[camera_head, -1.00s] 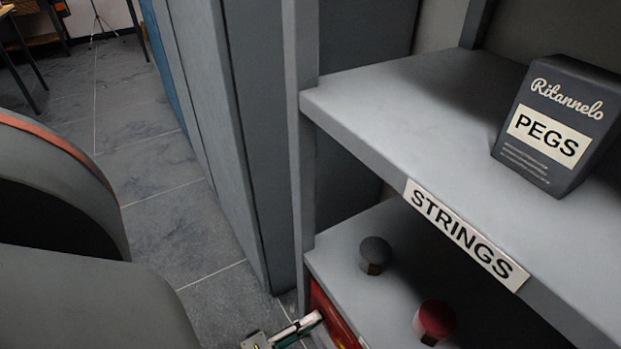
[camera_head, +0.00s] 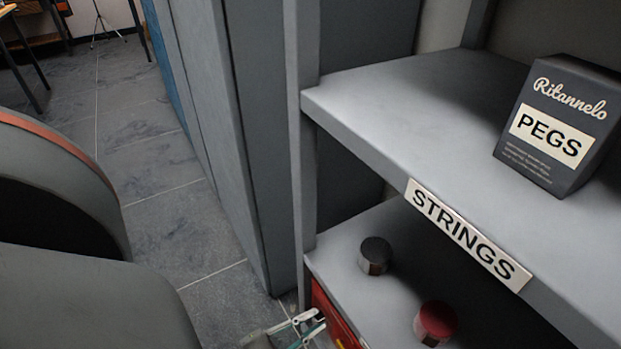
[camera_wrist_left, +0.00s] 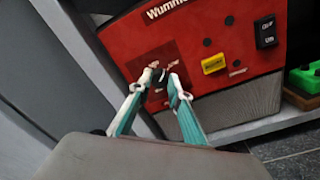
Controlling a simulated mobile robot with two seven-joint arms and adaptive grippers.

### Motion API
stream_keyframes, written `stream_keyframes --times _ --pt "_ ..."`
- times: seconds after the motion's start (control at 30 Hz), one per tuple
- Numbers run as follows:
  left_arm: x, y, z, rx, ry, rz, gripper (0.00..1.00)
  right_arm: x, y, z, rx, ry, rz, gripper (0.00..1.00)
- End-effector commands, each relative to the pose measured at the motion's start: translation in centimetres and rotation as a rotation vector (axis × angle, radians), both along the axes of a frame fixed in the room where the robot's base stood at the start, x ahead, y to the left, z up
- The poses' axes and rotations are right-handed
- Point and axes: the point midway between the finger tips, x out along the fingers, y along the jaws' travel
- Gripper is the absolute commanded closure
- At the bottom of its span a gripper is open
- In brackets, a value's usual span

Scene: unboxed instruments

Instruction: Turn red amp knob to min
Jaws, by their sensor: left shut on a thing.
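The red amp (camera_wrist_left: 205,60) fills the upper part of the left wrist view, with its lettering tilted. In the head view only a narrow red strip of it (camera_head: 333,314) shows on the lower shelf. My left gripper (camera_wrist_left: 162,79) has its fingertips on either side of the small dark amp knob (camera_wrist_left: 157,76) and is shut on it. The fingers hide much of the knob, so its pointing direction cannot be told. In the head view the left gripper (camera_head: 311,325) is partly cut off at the bottom edge. My right gripper is not in view.
The shelf edge labelled STRINGS (camera_head: 465,235) overhangs the lower shelf, below the PEGS box (camera_head: 550,125). Open floor (camera_head: 160,200) lies left.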

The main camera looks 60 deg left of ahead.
Motion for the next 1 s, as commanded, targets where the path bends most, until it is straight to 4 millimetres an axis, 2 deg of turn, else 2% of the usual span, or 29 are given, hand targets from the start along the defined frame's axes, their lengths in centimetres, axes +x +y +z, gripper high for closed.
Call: stream_keyframes --times 0.6,1.0 --pt "-0.14 -0.04 0.0 -0.572 0.048 -0.001 1.0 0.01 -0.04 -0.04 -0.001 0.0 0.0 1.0" --pt "-0.11 0.03 0.07 -0.823 0.066 -0.001 1.0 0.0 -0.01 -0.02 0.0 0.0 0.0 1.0"
